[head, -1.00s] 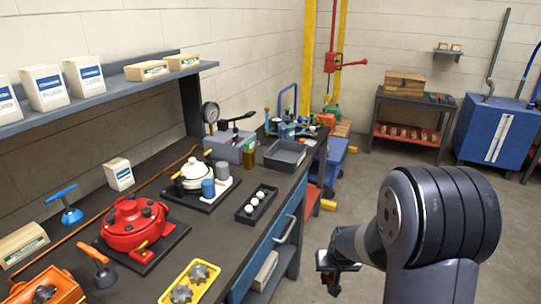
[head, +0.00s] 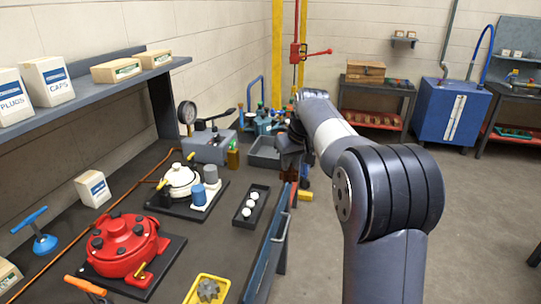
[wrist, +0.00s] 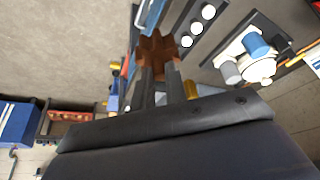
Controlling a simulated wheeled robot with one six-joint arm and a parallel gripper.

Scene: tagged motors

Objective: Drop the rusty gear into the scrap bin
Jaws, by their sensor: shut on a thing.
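The rusty gear (wrist: 157,52) is brown and sits between the two dark fingers of my gripper (wrist: 160,85) in the wrist view. My gripper is shut on it. In the head view my gripper (head: 291,150) is over the far right edge of the bench, beside a grey open bin (head: 263,160).
The bench (head: 185,262) holds a red motor (head: 124,245), a white motor (head: 180,181), a black tray of white balls (head: 251,206) and a yellow tray with a grey gear (head: 208,289). A pressure gauge (head: 187,112) stands behind. The floor at right is clear.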

